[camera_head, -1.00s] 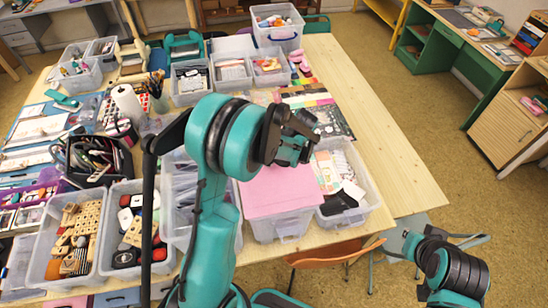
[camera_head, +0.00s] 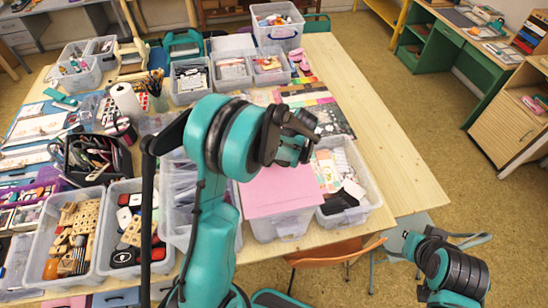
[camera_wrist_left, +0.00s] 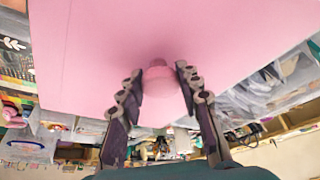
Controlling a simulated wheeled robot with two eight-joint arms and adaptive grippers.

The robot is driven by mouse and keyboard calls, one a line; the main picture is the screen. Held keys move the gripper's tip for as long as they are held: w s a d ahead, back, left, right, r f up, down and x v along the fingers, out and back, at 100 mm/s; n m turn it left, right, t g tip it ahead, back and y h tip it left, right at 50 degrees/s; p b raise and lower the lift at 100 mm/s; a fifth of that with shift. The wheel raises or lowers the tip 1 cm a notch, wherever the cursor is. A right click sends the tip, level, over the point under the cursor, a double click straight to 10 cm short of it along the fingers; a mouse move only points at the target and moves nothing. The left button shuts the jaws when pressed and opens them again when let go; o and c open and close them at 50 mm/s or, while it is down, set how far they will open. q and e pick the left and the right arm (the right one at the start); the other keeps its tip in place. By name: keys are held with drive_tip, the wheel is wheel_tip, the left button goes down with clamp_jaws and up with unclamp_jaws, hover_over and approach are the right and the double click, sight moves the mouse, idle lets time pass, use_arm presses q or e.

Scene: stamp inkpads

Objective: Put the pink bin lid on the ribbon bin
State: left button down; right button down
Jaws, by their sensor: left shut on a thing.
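The pink bin lid (camera_head: 272,192) is a flat pink square over a clear plastic bin (camera_head: 280,226) at the table's front edge, which appears to be the ribbon bin. The lid covers the bin's top, and I cannot tell whether it rests fully on the rim. In the left wrist view the lid (camera_wrist_left: 90,60) fills the top, with a round pink knob (camera_wrist_left: 160,82) between the fingers of my left gripper (camera_wrist_left: 161,88). That gripper (camera_head: 296,152) is shut on the knob. Part of my right arm shows at the lower right; its fingers cannot be made out.
A clear bin of papers and dark items (camera_head: 368,200) stands close on the right of the lidded bin. Another clear bin (camera_head: 178,190) is close on the left, partly behind my left arm. Bins of stamps (camera_head: 42,262) stand further left. The table's right side is bare wood.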

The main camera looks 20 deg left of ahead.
use_arm(q)
drive_tip(key=c, duration=1)
unclamp_jaws()
drive_tip(key=shift+r+p, duration=2.5)
drive_tip(key=shift+r, duration=1.6)
drive_tip(key=shift+f, duration=0.1)
